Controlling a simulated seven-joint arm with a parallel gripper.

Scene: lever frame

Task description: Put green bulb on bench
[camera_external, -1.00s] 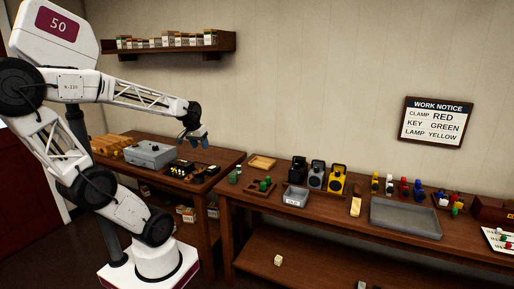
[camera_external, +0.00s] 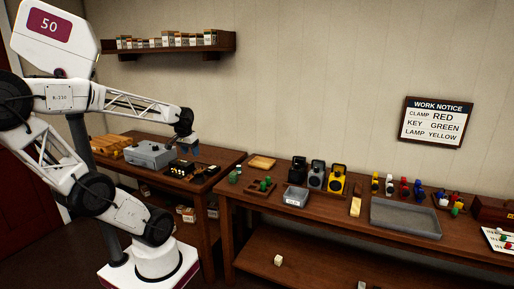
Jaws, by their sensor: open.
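My gripper (camera_external: 188,148) hangs over the left table (camera_external: 228,160), above the black parts near the grey box. It is open, and nothing shows between its fingers. Another green piece (camera_external: 456,209) is in a holder at the right. All are too small to tell which, if any, is the green bulb. My gripper is left of all of them and apart from them.
The bench holds a grey bin (camera_external: 296,197), black and yellow devices (camera_external: 336,180) and a wide grey tray (camera_external: 405,218). A work notice (camera_external: 432,122) hangs on the wall.

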